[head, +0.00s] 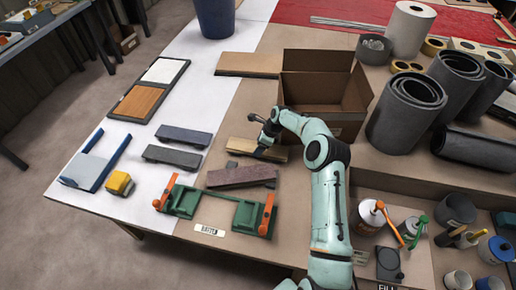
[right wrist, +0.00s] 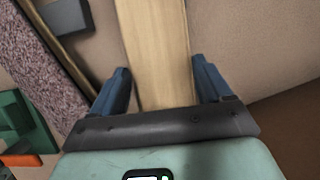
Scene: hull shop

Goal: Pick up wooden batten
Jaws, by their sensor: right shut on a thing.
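The pale wooden batten (head: 239,144) lies in front of the cardboard box in the head view. My right gripper (head: 262,151) is at it, reaching in over it from the right. In the right wrist view the batten (right wrist: 155,45) runs lengthwise between the two blue fingers of my right gripper (right wrist: 162,88), which is shut on it across its width. Whether the batten is clear of the surface cannot be told. My left gripper is not in view.
A purple-brown speckled bar (head: 242,177) lies just in front of the batten. Nearer is a green fixture (head: 218,208) with orange clamps, behind a "BATTEN" label (head: 209,230). Dark bars (head: 185,136) lie left. An open cardboard box (head: 318,92) stands behind; dark rolls (head: 405,112) stand right.

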